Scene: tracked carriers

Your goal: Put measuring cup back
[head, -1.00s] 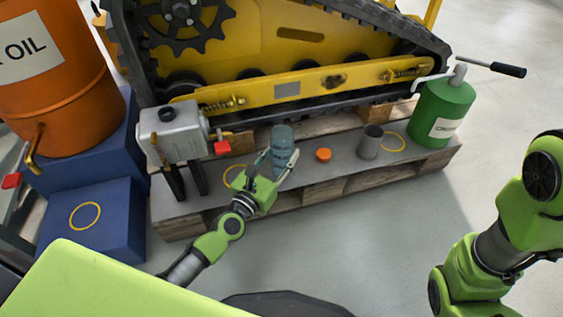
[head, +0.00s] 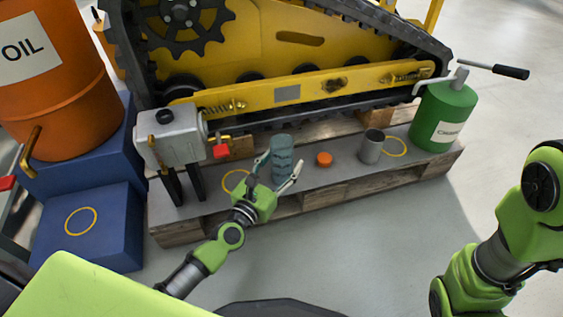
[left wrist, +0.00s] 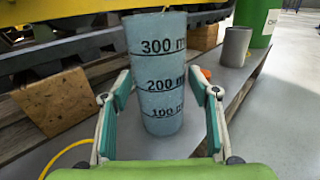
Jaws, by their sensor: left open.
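The measuring cup (head: 282,160) is a translucent blue-grey cylinder standing upright on the pallet's grey top. In the left wrist view the measuring cup (left wrist: 160,75) shows black 100, 200 and 300 marks. My left gripper (head: 277,175) is open in front of the cup. In the left wrist view the fingers of my left gripper (left wrist: 160,100) are spread to either side of the cup, with gaps beside it. A yellow ring (head: 235,182) is marked on the pallet left of the cup, partly hidden by my gripper. My right arm shows at the right edge; its gripper is out of view.
An orange cap (head: 324,159), a grey cup (head: 371,147), a second yellow ring (head: 396,147) and a green can (head: 443,116) are to the right on the pallet (head: 340,178). A grey tank (head: 172,138) with a red-handled tap stands left. A blue step (head: 105,225) bears another ring.

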